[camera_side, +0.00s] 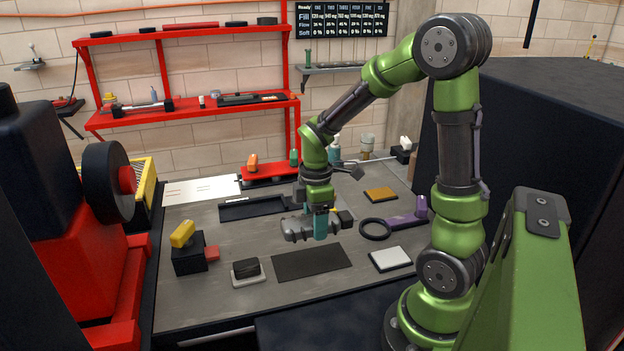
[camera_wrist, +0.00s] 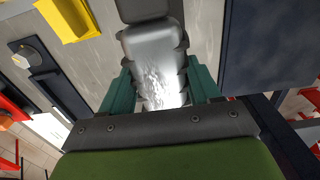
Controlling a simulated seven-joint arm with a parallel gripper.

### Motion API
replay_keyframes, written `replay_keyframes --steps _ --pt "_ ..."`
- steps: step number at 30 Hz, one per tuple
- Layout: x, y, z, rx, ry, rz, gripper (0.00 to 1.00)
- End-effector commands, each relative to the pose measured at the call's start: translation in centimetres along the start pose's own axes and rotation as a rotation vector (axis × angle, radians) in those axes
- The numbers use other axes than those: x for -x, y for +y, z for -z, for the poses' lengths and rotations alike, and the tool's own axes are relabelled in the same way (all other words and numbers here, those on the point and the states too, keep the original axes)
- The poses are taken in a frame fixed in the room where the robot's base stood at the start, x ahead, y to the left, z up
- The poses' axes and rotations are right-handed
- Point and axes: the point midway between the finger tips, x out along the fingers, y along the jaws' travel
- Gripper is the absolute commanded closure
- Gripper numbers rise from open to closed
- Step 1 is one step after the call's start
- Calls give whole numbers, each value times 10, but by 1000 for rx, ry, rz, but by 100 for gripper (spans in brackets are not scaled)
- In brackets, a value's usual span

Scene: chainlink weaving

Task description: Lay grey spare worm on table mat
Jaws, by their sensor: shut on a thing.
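The grey spare worm (camera_side: 297,229) is a lumpy, ribbed metal piece with a dark end at the right. My gripper (camera_side: 320,227) is shut on it around its middle, with teal fingers. The worm lies about level in the side view, and appears to be above the dark table mat (camera_side: 312,263). The mat lies flat and bare on the grey bench. In the wrist view the worm (camera_wrist: 155,55) runs up between the two teal fingers of my gripper (camera_wrist: 161,85), its ribbed surface shining. The fingers hide part of it in the side view.
Left of the mat are a dark block on a pale pad (camera_side: 248,273) and a black fixture with a yellow top (camera_side: 183,235). Right are a white pad (camera_side: 391,258) and a purple tool (camera_side: 406,218) by a black ring (camera_side: 375,229). A black tray (camera_side: 253,208) lies behind.

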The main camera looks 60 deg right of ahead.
Motion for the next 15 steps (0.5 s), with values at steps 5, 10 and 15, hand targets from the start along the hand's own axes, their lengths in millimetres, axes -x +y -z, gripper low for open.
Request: replay_keyframes --steps 5,10,15 --pt "1 1 0 -1 1 -2 100" --pt "-1 1 0 0 0 -1 100" --pt "-12 1 0 0 -1 0 100"
